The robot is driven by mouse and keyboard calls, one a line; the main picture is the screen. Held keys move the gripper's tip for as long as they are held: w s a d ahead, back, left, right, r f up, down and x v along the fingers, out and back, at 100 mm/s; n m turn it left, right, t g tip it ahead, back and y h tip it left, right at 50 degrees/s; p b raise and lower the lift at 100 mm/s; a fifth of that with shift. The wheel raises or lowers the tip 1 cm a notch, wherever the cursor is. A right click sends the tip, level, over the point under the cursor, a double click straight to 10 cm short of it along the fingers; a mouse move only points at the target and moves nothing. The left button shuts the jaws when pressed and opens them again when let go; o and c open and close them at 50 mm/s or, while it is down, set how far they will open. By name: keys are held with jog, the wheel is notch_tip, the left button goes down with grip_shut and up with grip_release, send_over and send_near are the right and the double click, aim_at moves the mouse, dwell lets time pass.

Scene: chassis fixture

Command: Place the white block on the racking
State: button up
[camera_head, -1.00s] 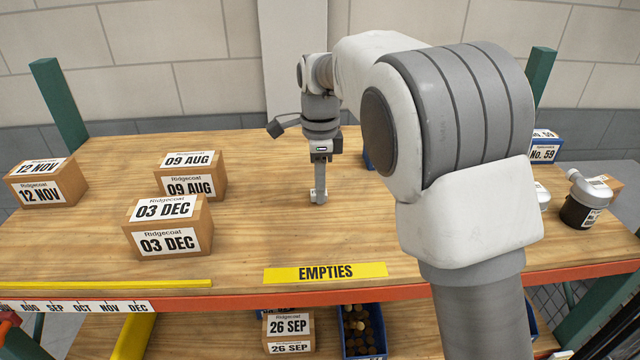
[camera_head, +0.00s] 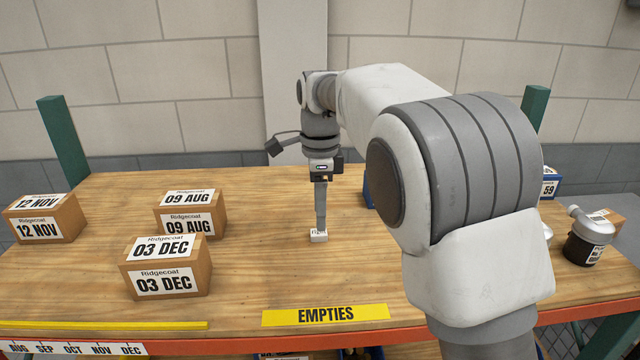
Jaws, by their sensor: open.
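The small white block (camera_head: 318,237) sits on the wooden top of the racking (camera_head: 260,270), behind the yellow EMPTIES label. It has small dark lettering on it. My gripper (camera_head: 320,228) points straight down just above the block, its fingertips at or very close to the block's top. The gripper is open, though the gap between the fingers does not show from here. Whether the fingers touch the block cannot be told.
Cartons marked 12 NOV (camera_head: 43,220), 09 AUG (camera_head: 190,213) and 03 DEC (camera_head: 166,267) stand on the left. A dark bottle (camera_head: 587,240) stands at the right end. The EMPTIES label (camera_head: 325,314) lies at the front edge. The deck around the block is largely clear.

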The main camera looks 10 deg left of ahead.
notch_tip(320, 180, up, 8)
dwell(0.4)
jog(key=s+d+r+n+t+y, duration=0.1)
jog(key=s+d+r+n, duration=0.15)
jog(key=s+d, duration=0.4)
jog(key=s+d+r+n+t, duration=0.1)
jog(key=s+d+n, duration=0.25)
jog(key=d, duration=0.55)
jog(key=s+d+f+n+t, duration=0.1)
jog(key=s+d+f+n, duration=0.3)
jog(key=s, duration=0.4)
jog(key=s+d+f+n+t+h, duration=0.1)
jog(key=s+d+f+n+t, duration=0.1)
jog(key=s+d+f+n, duration=0.3)
jog(key=s, duration=0.3)
jog(key=shift+d+f+t, duration=0.15)
jog(key=shift+f+t, duration=0.15)
